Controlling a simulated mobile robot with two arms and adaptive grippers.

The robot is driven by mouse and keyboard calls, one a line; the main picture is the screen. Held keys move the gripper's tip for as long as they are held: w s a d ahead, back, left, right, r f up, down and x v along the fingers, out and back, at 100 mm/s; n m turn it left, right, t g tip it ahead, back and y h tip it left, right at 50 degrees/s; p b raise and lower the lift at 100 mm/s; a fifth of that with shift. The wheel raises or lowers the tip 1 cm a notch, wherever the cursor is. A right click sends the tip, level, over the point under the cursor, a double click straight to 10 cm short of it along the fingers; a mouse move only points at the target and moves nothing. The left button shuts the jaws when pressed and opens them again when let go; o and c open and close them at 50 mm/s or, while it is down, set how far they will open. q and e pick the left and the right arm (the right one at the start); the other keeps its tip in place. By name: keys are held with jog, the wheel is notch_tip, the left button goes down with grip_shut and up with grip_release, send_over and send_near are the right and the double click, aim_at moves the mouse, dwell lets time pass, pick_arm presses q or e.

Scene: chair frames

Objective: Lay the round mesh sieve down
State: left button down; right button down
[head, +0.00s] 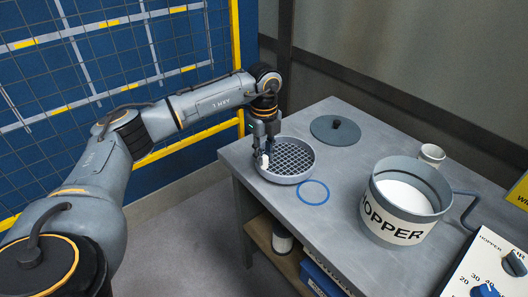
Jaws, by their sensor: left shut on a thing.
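The round mesh sieve (291,159) has a grey rim and a dark mesh. It is at the left end of the grey table (335,231), near the edge, and looks level. My left gripper (265,160) points down at the sieve's left rim and is shut on it. Whether the sieve's underside touches the tabletop is hard to tell. My right gripper is out of view.
A blue ring (313,192) lies flat beside the sieve. A dark round lid (335,130) with a knob lies behind. The hopper (405,208) holds white material, with a white cup (431,155) behind it. A control panel (490,270) is at front right.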

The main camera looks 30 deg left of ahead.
pick_arm(q)
jog(key=shift+f+b, duration=0.4)
jog(key=shift+f, duration=0.45)
jog(key=c, duration=1.1)
grip_release()
notch_tip(320, 180, up, 12)
